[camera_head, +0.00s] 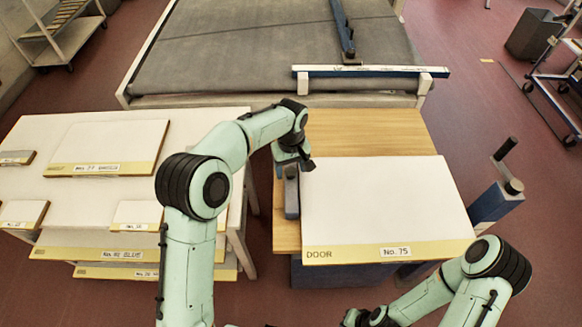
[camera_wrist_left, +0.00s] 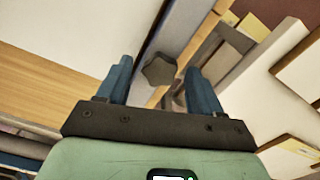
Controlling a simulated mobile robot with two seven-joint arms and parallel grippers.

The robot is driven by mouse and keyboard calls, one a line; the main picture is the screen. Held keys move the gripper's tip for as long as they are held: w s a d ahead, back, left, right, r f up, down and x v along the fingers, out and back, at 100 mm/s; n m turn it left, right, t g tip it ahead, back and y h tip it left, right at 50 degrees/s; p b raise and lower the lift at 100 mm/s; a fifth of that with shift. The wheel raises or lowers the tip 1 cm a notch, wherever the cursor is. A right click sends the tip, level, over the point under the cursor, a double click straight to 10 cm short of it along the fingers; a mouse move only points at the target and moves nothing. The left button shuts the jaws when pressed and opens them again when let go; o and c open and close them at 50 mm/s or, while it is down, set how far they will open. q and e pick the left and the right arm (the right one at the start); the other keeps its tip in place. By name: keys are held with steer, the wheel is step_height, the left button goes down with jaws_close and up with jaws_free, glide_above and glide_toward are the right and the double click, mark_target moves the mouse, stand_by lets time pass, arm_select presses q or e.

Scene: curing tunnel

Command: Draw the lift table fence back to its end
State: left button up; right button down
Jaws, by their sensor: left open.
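The lift table (camera_head: 360,130) has a wooden top. A white panel (camera_head: 380,195) marked DOOR No. 75 lies on it. A short grey-blue bar (camera_head: 292,197), which looks like the fence, stands along the table's left edge, beside the panel. My left gripper (camera_head: 292,168) is over the far part of this bar, pointing down. In the left wrist view my left gripper (camera_wrist_left: 157,68) is open, with a dark faceted knob (camera_wrist_left: 160,71) between its fingers; contact cannot be told. My right gripper (camera_head: 365,318) is at the bottom edge, partly cut off, its jaws unclear.
A white table (camera_head: 60,215) with several labelled panels stands at left, with a narrow gap before the lift table. A grey belt (camera_head: 270,45) lies behind, with a white-and-blue crossbar (camera_head: 370,72) at its near end. A blue post (camera_head: 490,207) with dark knobs stands at right.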

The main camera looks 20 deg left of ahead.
arm_select(q)
jaws_close()
steer(key=a, duration=0.2)
steer(key=s+a, duration=0.1)
steer(key=a, duration=0.1)
steer(key=shift+b, duration=0.3)
steer(key=shift+c, duration=2.2)
jaws_free()
steer(key=o, duration=0.4)
steer(key=shift+s, duration=0.1)
steer(key=shift+o, duration=0.2)
